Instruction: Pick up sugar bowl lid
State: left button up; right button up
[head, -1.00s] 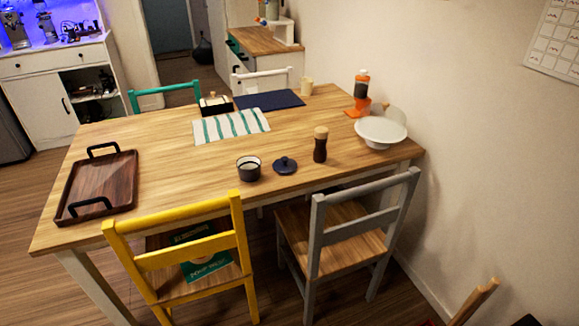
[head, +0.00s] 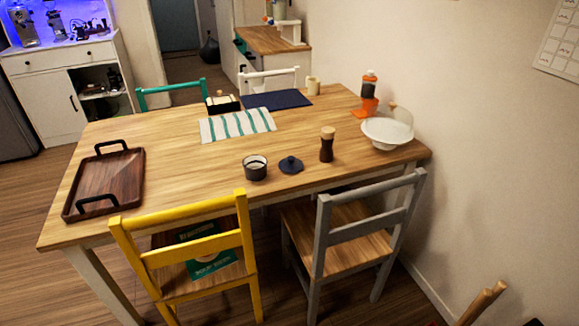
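The sugar bowl lid (head: 291,165) is a small dark blue disc with a knob on top. It lies on the wooden table (head: 190,167) near its front edge. The sugar bowl (head: 255,168) is a small dark round bowl with a pale rim, standing open just left of the lid, apart from it. A dark pepper mill (head: 327,145) with a light wooden top stands upright to the right of the lid. Neither of my grippers shows in the head view.
A brown tray (head: 104,182) with black handles lies on the table's left. A white cake stand (head: 387,133) is at the right end. A yellow chair (head: 190,240) and a grey chair (head: 350,235) stand at the front edge. The striped cloth (head: 237,124) lies behind the bowl.

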aim_at(291, 165)
jog(key=i+l, duration=0.25)
jog(key=i+l+z, duration=0.1)
jog(key=i, duration=0.35)
jog(key=i+l+z, duration=0.1)
jog(key=i+l, duration=0.2)
jog(key=i, duration=0.1)
